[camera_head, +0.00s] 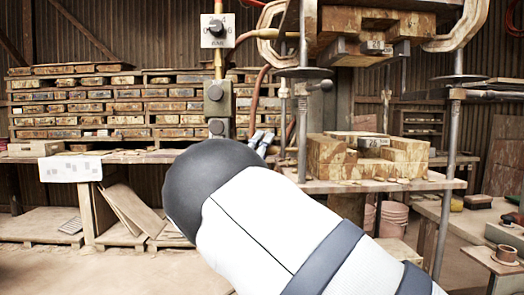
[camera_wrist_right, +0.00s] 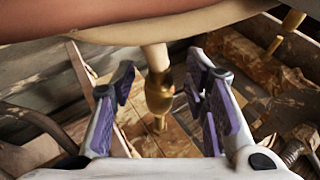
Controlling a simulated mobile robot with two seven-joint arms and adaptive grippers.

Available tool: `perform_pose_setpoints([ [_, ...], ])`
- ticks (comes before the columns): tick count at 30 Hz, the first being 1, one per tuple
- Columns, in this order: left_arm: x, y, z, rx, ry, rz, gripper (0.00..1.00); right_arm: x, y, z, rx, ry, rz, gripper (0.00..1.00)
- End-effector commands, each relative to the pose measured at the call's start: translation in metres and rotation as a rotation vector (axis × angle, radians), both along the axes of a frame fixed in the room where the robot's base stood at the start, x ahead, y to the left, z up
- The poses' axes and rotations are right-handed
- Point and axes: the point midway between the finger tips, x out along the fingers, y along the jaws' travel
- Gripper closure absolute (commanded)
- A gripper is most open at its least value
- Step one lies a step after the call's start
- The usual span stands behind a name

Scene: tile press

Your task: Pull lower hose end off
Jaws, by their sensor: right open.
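In the right wrist view, a pale hose end (camera_wrist_right: 153,56) comes down from above and meets a brass fitting (camera_wrist_right: 159,95). My right gripper (camera_wrist_right: 162,78) is open, with purple-padded fingers on both sides of the fitting and hose end. There appears to be a gap on each side. In the head view, my right gripper's fingertips (camera_head: 262,141) show small behind my forearm, beside the valve column. A reddish hose (camera_head: 257,92) runs down there; its lower end is hidden by my arm. My left gripper is in neither view.
A press (camera_head: 365,20) with steel posts stands right of the column, with wooden mould blocks (camera_head: 330,158) on its table. Shelves of wooden blocks (camera_head: 100,108) fill the back left. A brass fitting (camera_wrist_right: 292,20) shows at upper right in the wrist view.

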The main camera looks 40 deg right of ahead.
Motion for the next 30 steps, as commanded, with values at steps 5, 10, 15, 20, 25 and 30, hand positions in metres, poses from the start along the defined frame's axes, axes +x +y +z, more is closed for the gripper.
perform_pose_setpoints([
  [5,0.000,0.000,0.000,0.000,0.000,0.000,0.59,-0.003,0.009,-0.007,0.002,0.003,0.001,0.59],
  [10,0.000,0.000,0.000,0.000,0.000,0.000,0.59,-0.018,0.045,-0.029,0.000,0.004,0.003,0.59],
  [15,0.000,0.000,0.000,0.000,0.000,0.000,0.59,-0.033,0.077,-0.050,0.000,0.003,0.002,0.59],
  [20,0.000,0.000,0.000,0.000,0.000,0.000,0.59,-0.040,0.093,-0.060,0.000,0.000,0.001,0.59],
  [25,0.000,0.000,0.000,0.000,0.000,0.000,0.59,-0.041,0.095,-0.062,0.000,-0.001,0.001,0.59],
  [30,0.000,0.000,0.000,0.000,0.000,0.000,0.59,-0.041,0.095,-0.062,0.000,-0.001,0.001,0.59],
])
